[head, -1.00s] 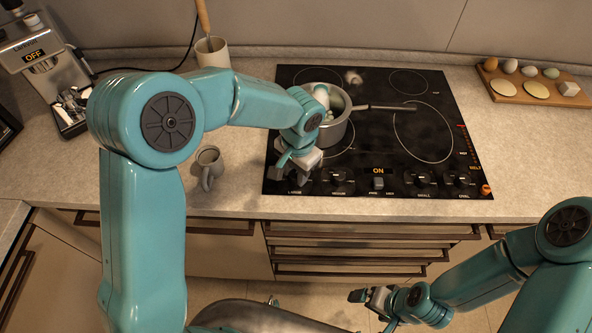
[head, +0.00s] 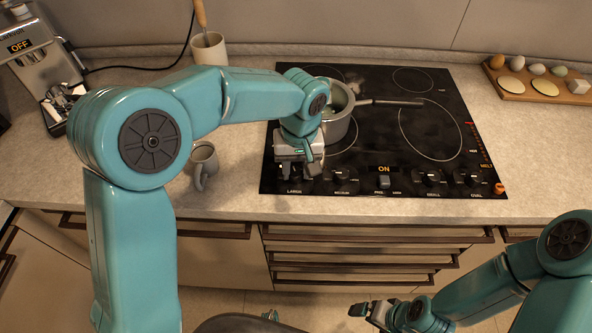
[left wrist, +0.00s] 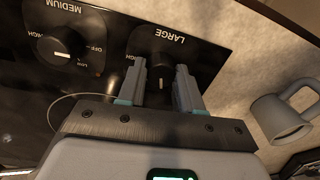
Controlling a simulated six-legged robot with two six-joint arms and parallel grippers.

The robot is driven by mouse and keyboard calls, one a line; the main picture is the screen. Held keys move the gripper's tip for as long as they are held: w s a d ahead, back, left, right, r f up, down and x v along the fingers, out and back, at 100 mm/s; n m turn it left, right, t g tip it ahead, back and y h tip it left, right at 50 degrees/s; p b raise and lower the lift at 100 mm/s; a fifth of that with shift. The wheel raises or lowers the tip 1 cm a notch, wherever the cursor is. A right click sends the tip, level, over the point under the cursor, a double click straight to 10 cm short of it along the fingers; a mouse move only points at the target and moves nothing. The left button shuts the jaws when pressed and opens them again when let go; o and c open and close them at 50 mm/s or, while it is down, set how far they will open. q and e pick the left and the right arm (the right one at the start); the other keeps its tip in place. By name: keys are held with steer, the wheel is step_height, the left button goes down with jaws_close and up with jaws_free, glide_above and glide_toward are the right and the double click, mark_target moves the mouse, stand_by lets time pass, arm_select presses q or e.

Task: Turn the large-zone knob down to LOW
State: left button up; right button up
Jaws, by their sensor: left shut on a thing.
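The large-zone knob (left wrist: 161,84), labelled LARGE, is black and sits at the near left corner of the black cooktop (head: 400,150). My left gripper (head: 298,176) is over it in the head view. In the left wrist view the two fingers of my left gripper (left wrist: 161,85) stand on either side of the knob, shut on it. The fingers hide most of its markings, so I cannot read its setting. My right gripper (head: 372,311) is low at the front, off the counter, and too small to tell whether it is open.
A pot (head: 338,128) stands on the cooktop just behind my left gripper. The MEDIUM knob (left wrist: 66,46) is close beside the LARGE knob. A grey mug (head: 204,165) stands left of the cooktop. A board (head: 540,95) with eggs lies far right.

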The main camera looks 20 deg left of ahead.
mark_target(299, 171)
arm_select(q)
steer(key=shift+w+r+n+b, duration=0.1)
steer(key=shift+n+b, duration=0.2)
steer(key=shift+n, duration=0.8)
steer(key=o, duration=1)
steer(key=shift+o, duration=0.2)
step_height(299, 171, up, 16)
steer(key=p, duration=0.1)
steer(key=shift+w+d+r, duration=0.15)
steer(key=shift+d+r, duration=0.05)
steer(key=shift+d, duration=0.15)
steer(key=shift+f, duration=0.1)
